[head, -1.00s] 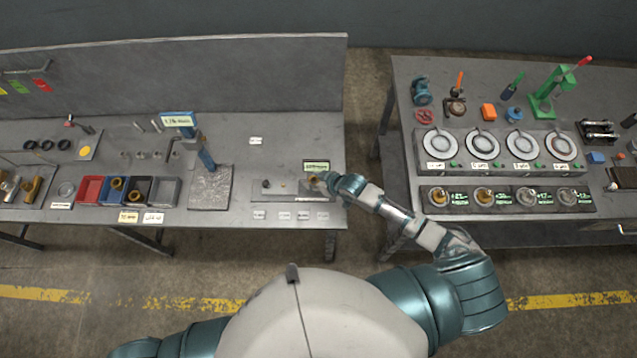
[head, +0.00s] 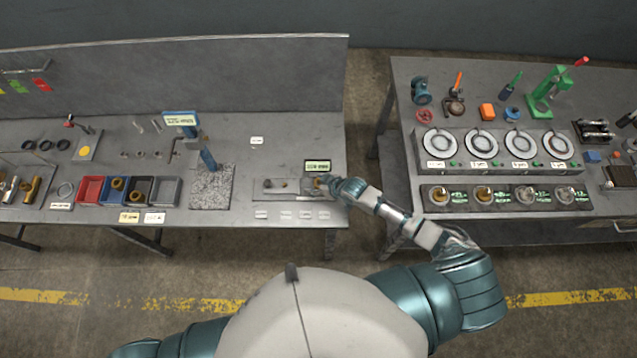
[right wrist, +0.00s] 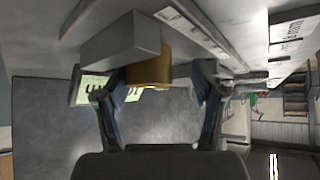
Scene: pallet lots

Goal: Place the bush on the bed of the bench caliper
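The bench caliper (head: 262,190) lies near the front right corner of the left bench, with a small green display (head: 317,166) behind it. The brass bush (right wrist: 150,68) shows in the right wrist view against a grey block (right wrist: 120,40) of the caliper. It sits at the caliper's right end. My right gripper (head: 322,183) is at that end. In the right wrist view its two fingers (right wrist: 163,80) are spread around the bush, with a gap on the right side. Whether the bush rests fully on the bed is hidden. My left gripper is out of view.
Left of the caliper stand a granite plate (head: 210,195) with a blue-headed gauge (head: 181,120) and several coloured bins (head: 90,189). Small white labels lie before the caliper. A second bench (head: 400,95) with gauges and tools stands right, across a gap.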

